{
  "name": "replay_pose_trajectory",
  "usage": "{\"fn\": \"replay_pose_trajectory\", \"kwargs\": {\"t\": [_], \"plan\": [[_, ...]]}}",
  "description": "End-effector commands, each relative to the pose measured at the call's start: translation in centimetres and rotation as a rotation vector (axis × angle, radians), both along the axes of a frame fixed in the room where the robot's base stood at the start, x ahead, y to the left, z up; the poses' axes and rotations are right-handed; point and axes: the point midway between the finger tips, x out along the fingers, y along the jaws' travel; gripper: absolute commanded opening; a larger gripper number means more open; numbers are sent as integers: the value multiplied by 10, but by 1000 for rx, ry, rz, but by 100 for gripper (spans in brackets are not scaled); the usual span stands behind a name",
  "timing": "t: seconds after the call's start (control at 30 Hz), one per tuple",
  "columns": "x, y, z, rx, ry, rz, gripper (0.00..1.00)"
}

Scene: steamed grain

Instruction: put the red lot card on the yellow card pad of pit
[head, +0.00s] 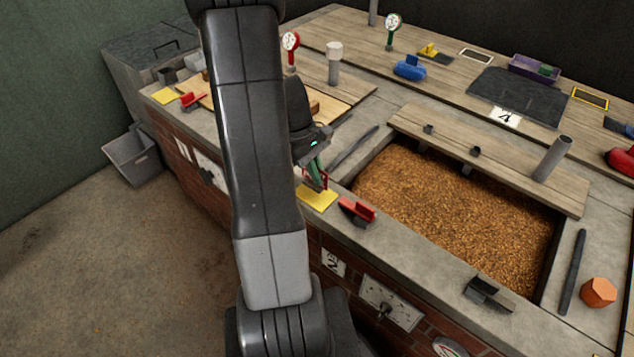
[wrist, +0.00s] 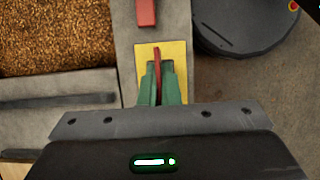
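My gripper (head: 317,177), with green fingers, points down over the edge of the stone counter beside the grain pit. In the wrist view the fingers (wrist: 160,82) are closed on the thin red lot card (wrist: 157,58), which stands on edge between them. The yellow card pad (wrist: 180,55) lies flat right under the card and fingers; it also shows in the head view (head: 318,199). I cannot tell whether the card's lower edge touches the pad. The pit (head: 455,205) is full of brown grain.
A red block with a dark holder (head: 357,210) sits on the ledge close to the pad. A dark bar (head: 354,146) lies on the pit's near-left side. Another yellow pad (head: 165,96) and red piece (head: 192,100) are at far left. A board (head: 490,158) spans the pit's back.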

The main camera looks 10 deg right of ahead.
Motion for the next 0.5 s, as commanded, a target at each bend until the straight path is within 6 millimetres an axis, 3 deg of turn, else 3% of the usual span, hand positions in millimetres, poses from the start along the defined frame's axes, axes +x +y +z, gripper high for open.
{"fn": "replay_pose_trajectory", "kwargs": {"t": [0.2,0.5], "plan": [[0,0,-30,0,1,-1,0],[0,0,-32,0,0,-1,0]]}}
